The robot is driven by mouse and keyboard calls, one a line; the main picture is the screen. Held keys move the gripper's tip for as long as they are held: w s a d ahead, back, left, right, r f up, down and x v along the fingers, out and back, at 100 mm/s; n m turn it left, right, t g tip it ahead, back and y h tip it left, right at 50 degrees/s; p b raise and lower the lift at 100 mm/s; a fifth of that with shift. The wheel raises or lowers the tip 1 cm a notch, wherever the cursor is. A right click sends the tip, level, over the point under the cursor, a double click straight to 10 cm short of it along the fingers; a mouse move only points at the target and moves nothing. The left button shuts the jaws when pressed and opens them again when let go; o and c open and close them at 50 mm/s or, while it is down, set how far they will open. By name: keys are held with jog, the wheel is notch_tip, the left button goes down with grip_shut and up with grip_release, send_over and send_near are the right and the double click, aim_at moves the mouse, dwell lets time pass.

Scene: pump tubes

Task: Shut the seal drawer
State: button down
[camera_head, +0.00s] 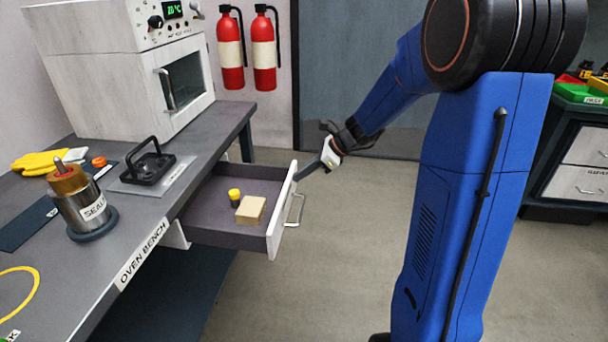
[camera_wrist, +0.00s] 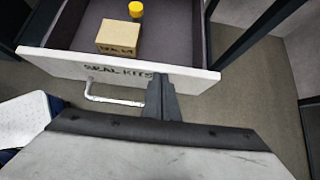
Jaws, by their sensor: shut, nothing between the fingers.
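The seal drawer (camera_head: 282,212) stands pulled out from under the oven bench, with a white front and a metal bar handle (camera_head: 297,209). In the wrist view its front (camera_wrist: 60,62) reads "SEAL KITS", with the handle (camera_wrist: 108,99) below the label. Inside lie a tan box (camera_head: 251,210) and a small yellow-capped container (camera_head: 234,196). My gripper (camera_head: 304,174) is shut and empty at the outer side of the drawer front, near its far end. In the wrist view the closed fingertips (camera_wrist: 160,84) overlap the front, right of the handle; I cannot tell whether they touch.
The oven bench (camera_head: 95,260) holds an oven (camera_head: 130,80), a metal cylinder labelled "SEAL" (camera_head: 80,203), a black-handled plate (camera_head: 150,165) and yellow gloves (camera_head: 40,162). Two red extinguishers (camera_head: 231,55) hang behind. Another cabinet (camera_head: 580,165) stands at right. Floor before the drawer is clear.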

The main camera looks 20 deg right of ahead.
jog(key=shift+w+a, duration=0.1)
jog(key=shift+a, duration=0.05)
jog(key=w+a, duration=0.6)
jog(key=a, duration=0.4)
jog(key=w+a, duration=0.6)
jog(key=a, duration=0.5)
jog(key=shift+w+a, duration=0.15)
jog(key=shift+a, duration=0.1)
